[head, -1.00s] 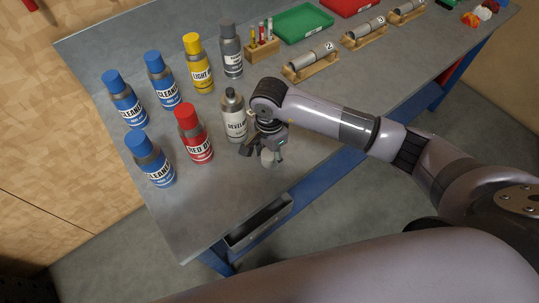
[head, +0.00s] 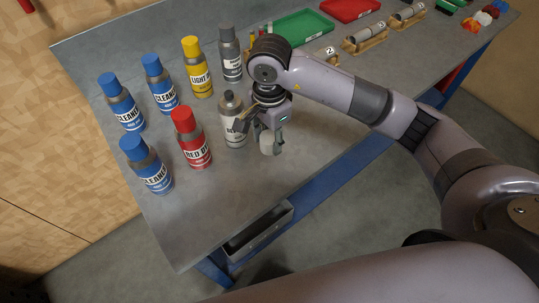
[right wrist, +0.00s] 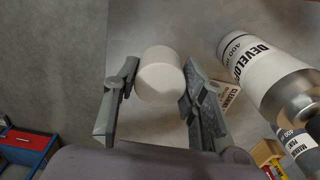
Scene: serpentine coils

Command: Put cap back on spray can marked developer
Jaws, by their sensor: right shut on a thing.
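The developer can (head: 234,132) stands upright and uncapped on the bench, its dark nozzle top showing. In the right wrist view the can (right wrist: 268,72) is at the right, with "DEVELO" readable on its white label. My right gripper (head: 263,135) is just to the right of the can in the head view. It is shut on a pale cap (right wrist: 160,76), which sits between the two fingers and apart from the can. The cap also shows below the fingers in the head view (head: 268,147). My left gripper is not in view.
A red can (head: 196,150) stands left of the developer can. Several blue cans (head: 155,177), a yellow can (head: 201,82) and a grey can (head: 231,66) stand around. Numbered cylinders on wooden stands (head: 366,42) and green (head: 303,27) and red trays are at the back. The front bench is clear.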

